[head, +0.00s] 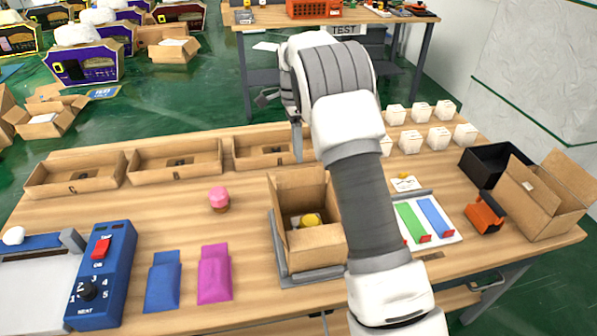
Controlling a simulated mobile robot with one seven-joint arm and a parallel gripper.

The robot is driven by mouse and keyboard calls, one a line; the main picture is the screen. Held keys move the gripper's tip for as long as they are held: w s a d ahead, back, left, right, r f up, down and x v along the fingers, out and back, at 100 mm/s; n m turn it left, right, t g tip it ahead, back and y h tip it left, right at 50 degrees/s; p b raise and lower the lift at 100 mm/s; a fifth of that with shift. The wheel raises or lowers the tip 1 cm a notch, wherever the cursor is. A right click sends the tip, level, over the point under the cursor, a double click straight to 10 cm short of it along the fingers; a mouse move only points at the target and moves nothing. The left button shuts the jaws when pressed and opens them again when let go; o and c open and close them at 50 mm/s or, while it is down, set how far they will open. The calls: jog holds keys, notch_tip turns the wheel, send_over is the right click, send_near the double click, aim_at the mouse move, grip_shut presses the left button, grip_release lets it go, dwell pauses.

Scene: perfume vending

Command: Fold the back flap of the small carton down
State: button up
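The small carton (315,247) is open on a dark grey fixture (287,277) near the table's front middle. Its back flap (296,179) stands upright, and a left flap is also raised. A yellow item (310,220) and something dark lie inside. My arm hides the carton's right side. My gripper (297,143) points down above and just behind the back flap; a narrow grey finger shows near the flap's top edge. I cannot tell whether it touches the flap. The gripper's opening is hidden by the hand and wrist.
Shallow cardboard trays (177,160) line the table behind. A pink-topped item (219,198), blue pouch (163,282) and magenta pouch (214,273) lie left, beside a blue control box (101,275). A larger open carton (540,205) and orange tool (484,214) stand right.

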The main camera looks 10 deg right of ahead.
aim_at(299, 169)
jog(key=x, duration=0.6)
jog(key=shift+c, duration=0.3)
grip_shut()
dwell(1.1)
